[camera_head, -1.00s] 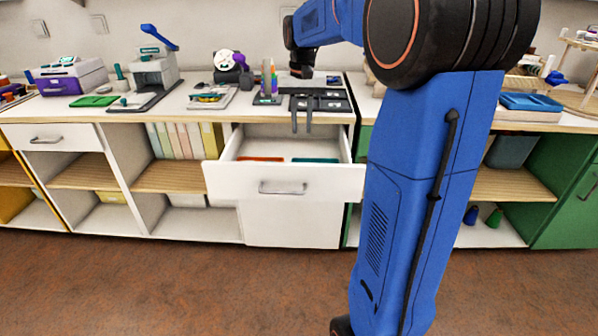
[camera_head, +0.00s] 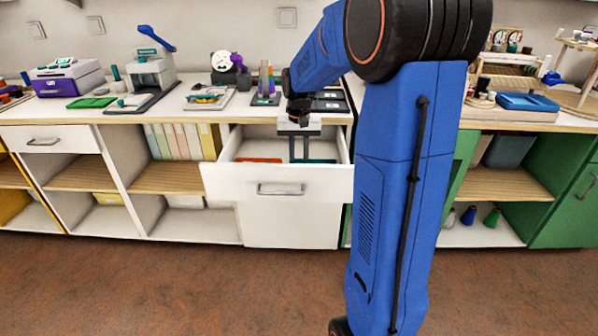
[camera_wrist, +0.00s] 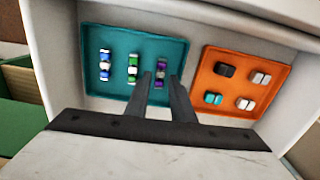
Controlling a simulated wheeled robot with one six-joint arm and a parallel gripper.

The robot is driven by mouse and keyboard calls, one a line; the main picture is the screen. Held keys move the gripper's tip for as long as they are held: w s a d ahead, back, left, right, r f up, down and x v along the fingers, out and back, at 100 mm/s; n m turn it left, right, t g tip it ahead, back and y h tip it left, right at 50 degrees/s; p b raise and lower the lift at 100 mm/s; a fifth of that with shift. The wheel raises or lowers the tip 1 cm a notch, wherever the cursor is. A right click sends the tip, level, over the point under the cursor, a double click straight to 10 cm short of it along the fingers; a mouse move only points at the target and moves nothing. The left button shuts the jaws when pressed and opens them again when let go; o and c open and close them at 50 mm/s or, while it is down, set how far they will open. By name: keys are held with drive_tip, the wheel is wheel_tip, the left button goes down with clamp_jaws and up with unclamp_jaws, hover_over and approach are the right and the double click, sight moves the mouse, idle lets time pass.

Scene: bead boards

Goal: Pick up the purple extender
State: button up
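The purple extender (camera_wrist: 160,68) is a small purple piece with pale parts. It lies in the teal tray (camera_wrist: 95,40) inside the open drawer, rightmost in a row of three pieces. A blue-and-white piece (camera_wrist: 105,65) and a green-and-white piece (camera_wrist: 132,68) lie to its left. My gripper (camera_wrist: 159,76) is open, its fingertips on either side of the extender in the wrist view. I cannot tell how far above it they are. In the head view my gripper (camera_head: 299,157) points down into the drawer over the teal tray; the extender cannot be made out there.
An orange tray (camera_wrist: 238,55) with several black, white and teal pieces lies beside the teal tray; it also shows in the head view (camera_head: 258,160). The drawer (camera_head: 225,180) has raised walls around the trays. The counter above holds a pencil holder (camera_head: 265,98) and several tools.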

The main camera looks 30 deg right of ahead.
drive_tip(key=shift+f, duration=0.75)
drive_tip(key=shift+c, duration=0.4)
clamp_jaws()
drive_tip(key=shift+r, duration=0.1)
wheel_tip(320, 180, up, 10)
